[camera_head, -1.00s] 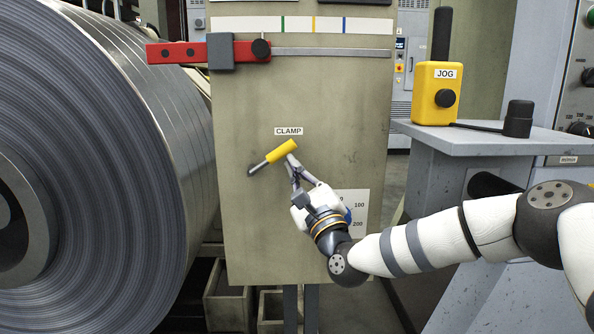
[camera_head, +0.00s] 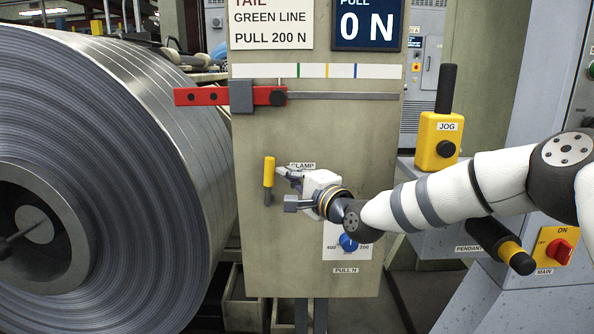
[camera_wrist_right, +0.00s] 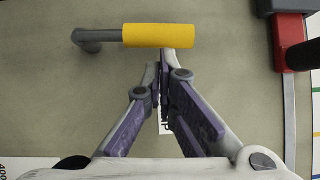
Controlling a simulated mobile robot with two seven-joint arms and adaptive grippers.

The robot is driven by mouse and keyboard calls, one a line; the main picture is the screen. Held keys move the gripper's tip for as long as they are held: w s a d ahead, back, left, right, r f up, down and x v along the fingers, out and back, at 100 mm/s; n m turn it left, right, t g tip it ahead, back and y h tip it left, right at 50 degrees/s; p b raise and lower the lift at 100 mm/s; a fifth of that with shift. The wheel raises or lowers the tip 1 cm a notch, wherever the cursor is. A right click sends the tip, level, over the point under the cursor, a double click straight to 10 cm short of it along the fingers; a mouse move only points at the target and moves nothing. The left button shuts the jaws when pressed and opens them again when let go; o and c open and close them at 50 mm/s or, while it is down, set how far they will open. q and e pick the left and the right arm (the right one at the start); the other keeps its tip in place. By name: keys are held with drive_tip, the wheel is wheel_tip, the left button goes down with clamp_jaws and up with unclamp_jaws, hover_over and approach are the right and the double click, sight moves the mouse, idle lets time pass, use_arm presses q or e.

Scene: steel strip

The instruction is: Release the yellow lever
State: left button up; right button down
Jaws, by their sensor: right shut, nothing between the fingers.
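The yellow lever (camera_head: 269,172) is on the beige panel, just left of the CLAMP label, its yellow grip standing upright above a short grey arm. In the right wrist view the yellow grip (camera_wrist_right: 158,35) lies across the top with its grey arm to the left. My right gripper (camera_head: 281,172) is shut and empty, its fingertips just right of the grip. In the wrist view the fingertips (camera_wrist_right: 160,68) come up to the grip's edge; I cannot tell whether they touch. The CLAMP label is partly hidden by the gripper. My left gripper is out of view.
A large steel coil (camera_head: 110,170) stands close on the left. Above is a red clamp bar (camera_head: 205,97) with a grey block. A blue PULL N knob (camera_head: 348,243) is below my right wrist. A display (camera_head: 367,25) reads PULL 0 N. A yellow JOG pendant (camera_head: 437,140) stands right.

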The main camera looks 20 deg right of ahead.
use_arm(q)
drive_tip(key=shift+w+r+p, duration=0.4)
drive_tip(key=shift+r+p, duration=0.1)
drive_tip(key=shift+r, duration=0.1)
use_arm(e)
drive_tip(key=shift+w+a+r+n, duration=0.15)
drive_tip(key=shift+a+r+n, duration=0.2)
drive_tip(key=shift+n, duration=0.15)
drive_tip(key=shift+f+g, duration=0.15)
drive_tip(key=shift+g, duration=0.15)
